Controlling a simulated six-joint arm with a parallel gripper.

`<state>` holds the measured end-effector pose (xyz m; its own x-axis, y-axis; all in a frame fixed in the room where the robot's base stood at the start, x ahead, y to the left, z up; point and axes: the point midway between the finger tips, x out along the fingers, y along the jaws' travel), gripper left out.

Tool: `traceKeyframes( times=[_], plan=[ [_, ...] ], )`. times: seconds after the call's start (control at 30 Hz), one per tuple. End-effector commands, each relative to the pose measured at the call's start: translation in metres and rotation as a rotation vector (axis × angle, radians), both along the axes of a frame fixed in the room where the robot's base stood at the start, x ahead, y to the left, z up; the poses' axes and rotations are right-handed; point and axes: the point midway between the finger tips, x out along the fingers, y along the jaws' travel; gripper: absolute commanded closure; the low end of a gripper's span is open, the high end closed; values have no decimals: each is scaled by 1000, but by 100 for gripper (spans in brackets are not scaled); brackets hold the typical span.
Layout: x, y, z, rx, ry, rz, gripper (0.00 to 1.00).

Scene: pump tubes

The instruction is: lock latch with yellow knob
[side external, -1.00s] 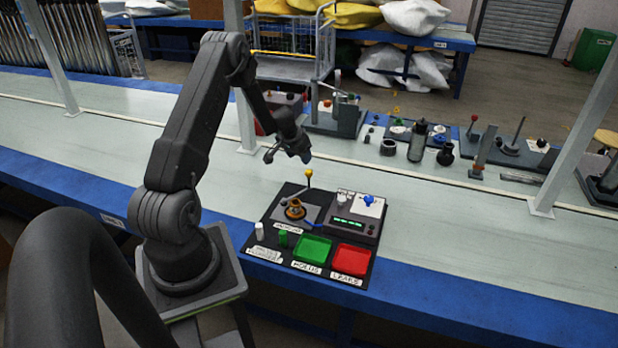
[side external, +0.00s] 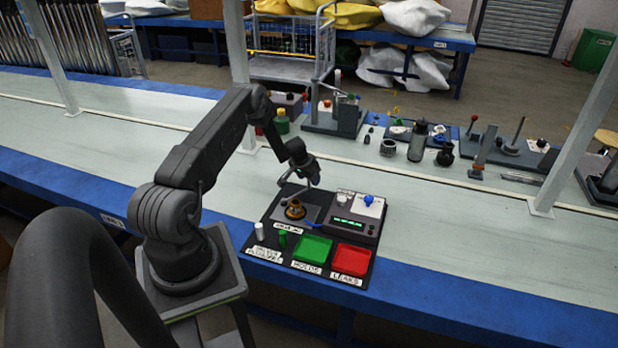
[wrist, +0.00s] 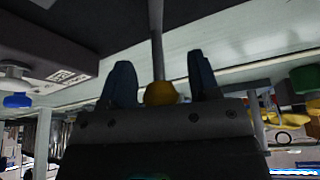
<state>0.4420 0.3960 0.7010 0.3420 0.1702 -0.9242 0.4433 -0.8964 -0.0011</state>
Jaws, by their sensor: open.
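The yellow knob (wrist: 160,93) shows in the wrist view between my two dark fingers, with its grey stem (wrist: 156,35) running up the picture. My gripper (wrist: 160,66) is open around it, with a gap on each side. In the side view my gripper (side external: 313,177) is low over the back of the black board and hides the knob. Part of the latch lever (side external: 287,187) shows beside the gripper. A brass-coloured round fitting (side external: 295,209) sits on the latch's grey plate, in front of the gripper.
A grey tester (side external: 349,223) with a lit green display and a blue knob (side external: 368,199) stands close to the right of my gripper. A green tray (side external: 313,249) and a red tray (side external: 352,259) lie in front.

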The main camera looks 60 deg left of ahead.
Motion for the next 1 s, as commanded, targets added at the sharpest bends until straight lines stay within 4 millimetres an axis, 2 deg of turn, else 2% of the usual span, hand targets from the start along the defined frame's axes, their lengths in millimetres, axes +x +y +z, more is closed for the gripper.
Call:
traceKeyframes(
  times=[0.2,0.77,1.0],
  plan=[
    [0,0,0,0,0,0,46],
    [0,0,0,0,0,0,100],
    [0,0,0,0,0,-4,100]
  ],
)
